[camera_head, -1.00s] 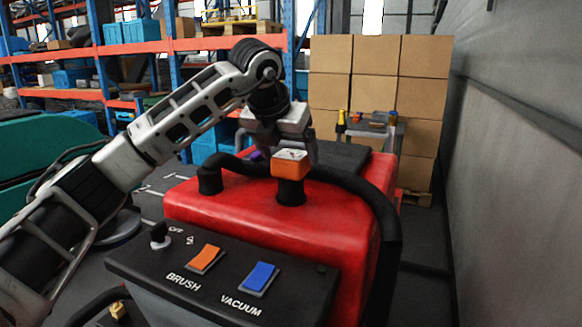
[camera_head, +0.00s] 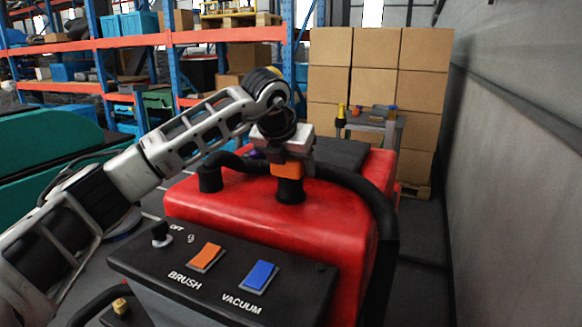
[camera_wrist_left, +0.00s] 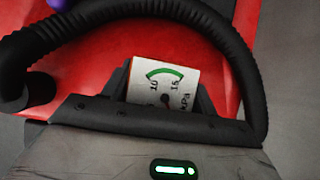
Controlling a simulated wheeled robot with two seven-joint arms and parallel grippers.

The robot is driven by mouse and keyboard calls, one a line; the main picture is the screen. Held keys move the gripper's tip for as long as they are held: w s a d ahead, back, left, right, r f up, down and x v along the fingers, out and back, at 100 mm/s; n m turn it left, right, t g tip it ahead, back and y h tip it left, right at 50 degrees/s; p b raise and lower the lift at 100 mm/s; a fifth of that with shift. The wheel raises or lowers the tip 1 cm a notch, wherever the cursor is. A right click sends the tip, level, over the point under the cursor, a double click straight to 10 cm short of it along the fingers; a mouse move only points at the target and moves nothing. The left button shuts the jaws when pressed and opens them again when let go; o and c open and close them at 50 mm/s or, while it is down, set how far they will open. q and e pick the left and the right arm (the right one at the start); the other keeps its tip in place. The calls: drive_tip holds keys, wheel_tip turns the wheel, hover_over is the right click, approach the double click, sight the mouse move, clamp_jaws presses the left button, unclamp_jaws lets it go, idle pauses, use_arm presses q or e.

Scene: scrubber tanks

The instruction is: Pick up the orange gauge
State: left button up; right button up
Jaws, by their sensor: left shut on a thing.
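The orange gauge (camera_head: 286,170) sits on top of a short black post (camera_head: 290,190) on the red scrubber tank. Its white dial face (camera_wrist_left: 164,80), with a green arc and a needle, points up in the left wrist view. My left gripper (camera_head: 287,160) comes down from above and is shut on the gauge, with a finger on each side of it. The gripper body hides part of the gauge's top in the head view. I cannot see a clear gap between the gauge and the post. My right gripper is not in view.
A black hose (camera_head: 350,180) arches around the gauge over the red tank (camera_head: 220,215). A control panel with an orange brush switch (camera_head: 206,257) and a blue vacuum switch (camera_head: 259,277) is in front. Stacked boxes (camera_head: 378,70) and a grey wall (camera_head: 510,180) stand behind and right.

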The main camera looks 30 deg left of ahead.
use_arm(q)
drive_tip(key=shift+r, duration=0.1)
